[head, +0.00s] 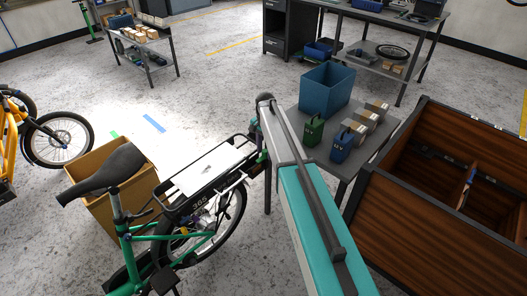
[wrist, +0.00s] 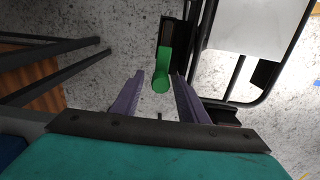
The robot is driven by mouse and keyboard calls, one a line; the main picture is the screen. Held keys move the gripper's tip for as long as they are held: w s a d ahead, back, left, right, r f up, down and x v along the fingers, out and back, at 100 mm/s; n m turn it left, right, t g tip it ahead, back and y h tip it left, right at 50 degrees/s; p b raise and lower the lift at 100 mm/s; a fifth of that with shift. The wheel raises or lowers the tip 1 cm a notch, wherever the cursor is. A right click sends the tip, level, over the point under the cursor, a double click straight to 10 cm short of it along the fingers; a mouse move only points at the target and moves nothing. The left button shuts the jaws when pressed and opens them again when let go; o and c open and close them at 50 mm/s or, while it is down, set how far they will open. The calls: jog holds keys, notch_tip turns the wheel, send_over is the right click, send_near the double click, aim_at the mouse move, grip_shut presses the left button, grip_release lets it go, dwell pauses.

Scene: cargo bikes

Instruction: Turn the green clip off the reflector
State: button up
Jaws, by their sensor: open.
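In the wrist view the green clip (wrist: 162,68) is a narrow bar with a rounded lower end, lying along a dark part at the rear of the bike rack. That dark part (wrist: 172,30) may be the reflector; I cannot tell for sure. My gripper (wrist: 158,77) is open, with its two purple fingers on either side of the clip's rounded end. Gaps show on both sides, and how deep the clip sits between the fingers is unclear. In the head view my arm mostly hides the gripper and clip at the end of the green bike's rear rack (head: 185,199).
Black rack tubes (wrist: 238,82) run close to the right finger. Right of my arm, a grey table (head: 297,117) carries a blue bin (head: 327,88), green and blue holders and small boxes. A wooden cargo box (head: 450,190) stands at right, a cardboard box (head: 98,160) behind the saddle.

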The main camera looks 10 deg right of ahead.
jog(key=shift+f, duration=0.25)
grip_shut()
jog(key=shift+a, duration=0.25)
jog(key=shift+d, duration=0.15)
